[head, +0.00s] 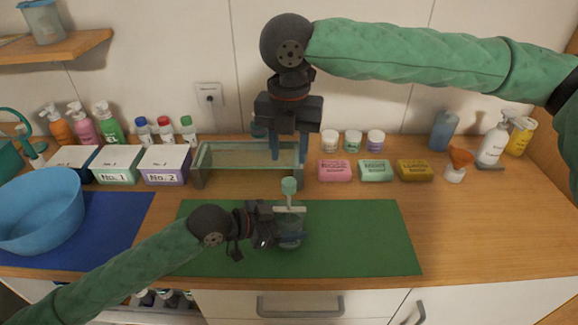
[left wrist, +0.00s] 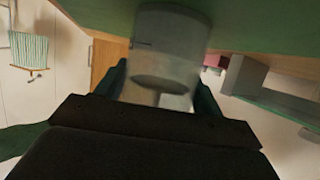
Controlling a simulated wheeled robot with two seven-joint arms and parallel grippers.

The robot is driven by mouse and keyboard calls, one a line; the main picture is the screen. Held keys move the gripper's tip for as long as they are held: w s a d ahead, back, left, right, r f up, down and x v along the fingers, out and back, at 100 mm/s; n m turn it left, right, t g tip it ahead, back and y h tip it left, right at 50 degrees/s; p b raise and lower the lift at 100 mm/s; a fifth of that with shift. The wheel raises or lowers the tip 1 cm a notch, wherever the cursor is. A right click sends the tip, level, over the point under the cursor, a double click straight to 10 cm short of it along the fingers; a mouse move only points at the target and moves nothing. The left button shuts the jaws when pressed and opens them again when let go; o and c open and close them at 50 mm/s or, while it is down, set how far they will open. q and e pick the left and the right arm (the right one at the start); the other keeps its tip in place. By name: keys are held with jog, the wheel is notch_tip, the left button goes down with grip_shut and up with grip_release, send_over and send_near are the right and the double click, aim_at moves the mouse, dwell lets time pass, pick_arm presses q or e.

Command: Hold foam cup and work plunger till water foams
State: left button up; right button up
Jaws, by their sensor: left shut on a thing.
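The foam cup (head: 289,236) is clear and stands upright on the green mat (head: 370,235). Its plunger, with a pale green knob (head: 289,185) on a thin stem, sticks up above a white lid. My left gripper (head: 291,238) is shut around the cup from the left. In the left wrist view the cup (left wrist: 170,50) sits between the two fingers, large and greyish. My right gripper (head: 289,156) points down above the knob, with its two blue fingers apart and nothing between them. Any water or foam in the cup is too small to make out.
A glass tank (head: 226,156) stands behind the mat. Numbered boxes (head: 166,165) and a blue basin (head: 40,212) are at the left. The right counter is clear.

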jog(key=shift+r, duration=2.45)
jog(key=shift+o, duration=1.2)
jog(key=w+n+t+y, duration=0.3)
jog(key=w+t+y, duration=0.6)
jog(key=w+y, duration=0.65)
jog(key=n+g+y, duration=0.2)
jog(key=n+g, duration=1)
jog(key=n, duration=0.7)
send_near(289, 181)
jog(key=a, duration=0.3)
jog(key=s+a, duration=0.1)
jog(key=a, duration=0.6)
jog(key=shift+s+f, duration=0.35)
jog(key=shift+s, duration=0.05)
